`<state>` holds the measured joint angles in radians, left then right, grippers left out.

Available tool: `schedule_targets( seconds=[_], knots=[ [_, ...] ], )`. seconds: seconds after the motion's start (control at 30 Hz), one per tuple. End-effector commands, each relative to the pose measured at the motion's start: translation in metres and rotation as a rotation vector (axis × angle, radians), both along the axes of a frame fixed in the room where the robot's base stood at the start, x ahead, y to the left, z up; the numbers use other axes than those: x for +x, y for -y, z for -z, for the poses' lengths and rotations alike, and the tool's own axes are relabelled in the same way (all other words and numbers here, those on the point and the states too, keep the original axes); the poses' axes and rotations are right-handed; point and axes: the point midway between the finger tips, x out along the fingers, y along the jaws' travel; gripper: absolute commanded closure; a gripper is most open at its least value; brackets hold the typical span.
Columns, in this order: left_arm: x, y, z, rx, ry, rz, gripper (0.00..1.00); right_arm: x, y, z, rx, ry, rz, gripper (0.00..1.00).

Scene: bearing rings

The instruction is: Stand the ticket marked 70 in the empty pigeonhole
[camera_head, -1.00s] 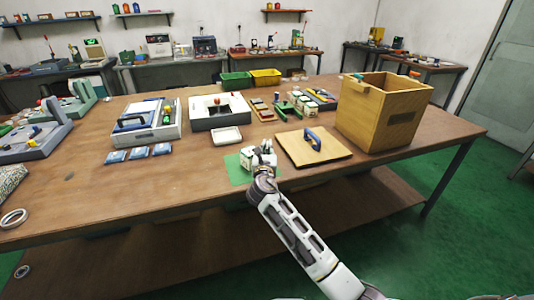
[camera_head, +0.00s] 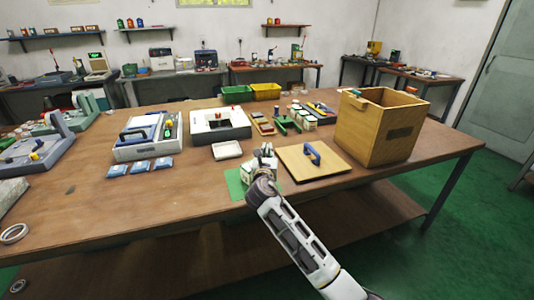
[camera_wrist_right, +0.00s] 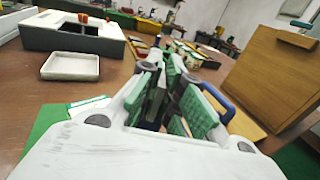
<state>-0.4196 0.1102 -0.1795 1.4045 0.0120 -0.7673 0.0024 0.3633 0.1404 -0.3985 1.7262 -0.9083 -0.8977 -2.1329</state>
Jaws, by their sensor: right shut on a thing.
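My right gripper (camera_head: 264,152) is low over the front of the table, above a green mat (camera_head: 236,185). In the right wrist view its fingers (camera_wrist_right: 172,92) with green pads are closed together. They grip something narrow that they mostly hide, so I cannot read any number on it. A white and green block (camera_wrist_right: 88,106) lies on the mat beside the gripper. I cannot make out a ticket marked 70 or tell which opening is the empty pigeonhole. My left gripper is out of view.
A wooden board with a blue handle (camera_head: 325,168) lies right of the gripper, before a tall wooden box (camera_head: 380,128). A shallow white dish (camera_head: 227,150), a white open box (camera_head: 220,135) and a slotted case (camera_head: 137,152) stand behind and left.

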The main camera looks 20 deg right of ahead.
Motion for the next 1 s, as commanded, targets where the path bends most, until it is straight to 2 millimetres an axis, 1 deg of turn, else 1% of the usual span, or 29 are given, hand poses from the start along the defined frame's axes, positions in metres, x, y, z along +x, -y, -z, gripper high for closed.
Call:
schedule_targets(
  seconds=[0.33,0.53,0.67,1.0],
  knots=[
    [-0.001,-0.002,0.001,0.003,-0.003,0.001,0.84,-0.001,0.0,0.0,0.001,0.001,-0.002,1.0],
    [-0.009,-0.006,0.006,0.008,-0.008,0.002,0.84,-0.009,0.002,0.006,0.001,0.005,-0.017,1.0],
    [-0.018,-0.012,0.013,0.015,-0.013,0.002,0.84,-0.02,0.004,0.013,0.003,0.01,-0.036,1.0],
    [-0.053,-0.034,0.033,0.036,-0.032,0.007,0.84,-0.059,0.009,0.031,0.006,0.026,-0.108,1.0]
  ],
)
